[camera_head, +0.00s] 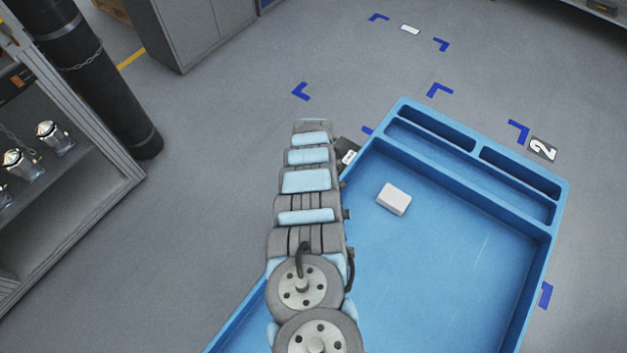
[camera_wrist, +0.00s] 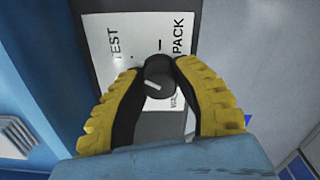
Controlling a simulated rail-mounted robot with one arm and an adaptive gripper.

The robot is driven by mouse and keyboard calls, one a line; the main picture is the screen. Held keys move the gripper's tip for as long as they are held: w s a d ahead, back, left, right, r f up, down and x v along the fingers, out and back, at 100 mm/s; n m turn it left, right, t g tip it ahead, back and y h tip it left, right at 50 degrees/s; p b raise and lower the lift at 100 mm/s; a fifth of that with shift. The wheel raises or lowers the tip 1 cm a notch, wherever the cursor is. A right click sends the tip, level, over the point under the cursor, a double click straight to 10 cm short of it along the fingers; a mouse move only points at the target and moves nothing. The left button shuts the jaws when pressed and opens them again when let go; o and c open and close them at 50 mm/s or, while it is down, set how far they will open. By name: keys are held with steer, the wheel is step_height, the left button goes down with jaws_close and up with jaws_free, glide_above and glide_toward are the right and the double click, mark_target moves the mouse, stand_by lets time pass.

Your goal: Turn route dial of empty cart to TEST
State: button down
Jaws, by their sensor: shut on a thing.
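In the wrist view a round black dial (camera_wrist: 159,76) with a white pointer line sits on a white label plate (camera_wrist: 100,32). The plate reads TEST on the left and PACK on the right; a third label is mostly hidden. The white line lies toward the lower left of the dial, and I cannot tell which setting it marks. My gripper (camera_wrist: 160,72) has its yellow-backed fingers closed on the dial's sides. The blue cart (camera_head: 478,165) fills the middle of the head view. A small white block (camera_head: 394,198) lies on its floor. My arm hides part of its left side.
Blue corner marks (camera_head: 439,89) are on the grey floor. A shelf with metal fittings (camera_head: 55,137) and a black column stand at left. Open floor lies beyond the cart.

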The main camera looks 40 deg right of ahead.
steer(key=shift+f, duration=0.1)
steer(key=c, duration=0.6)
jaws_free()
steer(key=shift+c, duration=0.2)
steer(key=shift+w+d+r, duration=0.1)
steer(key=shift+r, duration=0.75)
steer(key=shift+a+r, duration=0.2)
steer(key=shift+r, duration=3.6)
step_height(320, 180, up, 3)
steer(key=shift+d+f, duration=0.1)
